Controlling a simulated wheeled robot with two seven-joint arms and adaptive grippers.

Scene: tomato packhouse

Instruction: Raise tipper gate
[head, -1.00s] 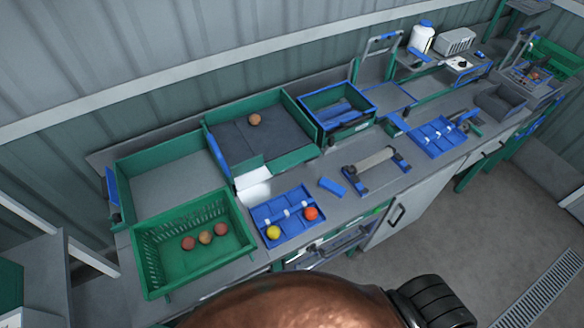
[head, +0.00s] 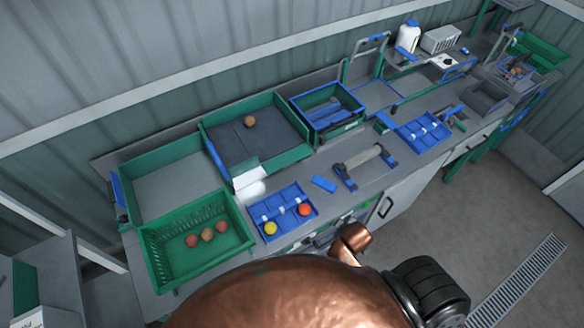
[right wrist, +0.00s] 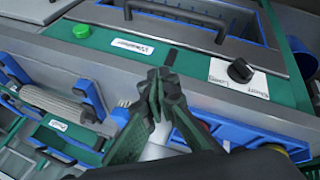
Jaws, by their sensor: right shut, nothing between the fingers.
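In the head view, a green-walled tray (head: 285,146) with a dark floor holds one tomato (head: 250,121). A white sloped piece (head: 249,184) sits at its front left corner. I cannot tell for sure which part is the tipper gate. My right gripper (right wrist: 162,92) is shut and empty in the right wrist view. It is over the front of a grey and green machine panel with a green button (right wrist: 81,32), a black bar handle (right wrist: 180,14) and a black knob (right wrist: 241,70). I cannot tell whether it touches anything. My left gripper is not in view.
A green crate (head: 157,268) with several tomatoes stands at the front left. Beside it is a blue divided tray (head: 283,221) with a yellow and a red fruit. A roller stand (head: 364,167) and another blue tray (head: 421,132) lie right. The floor at right is open.

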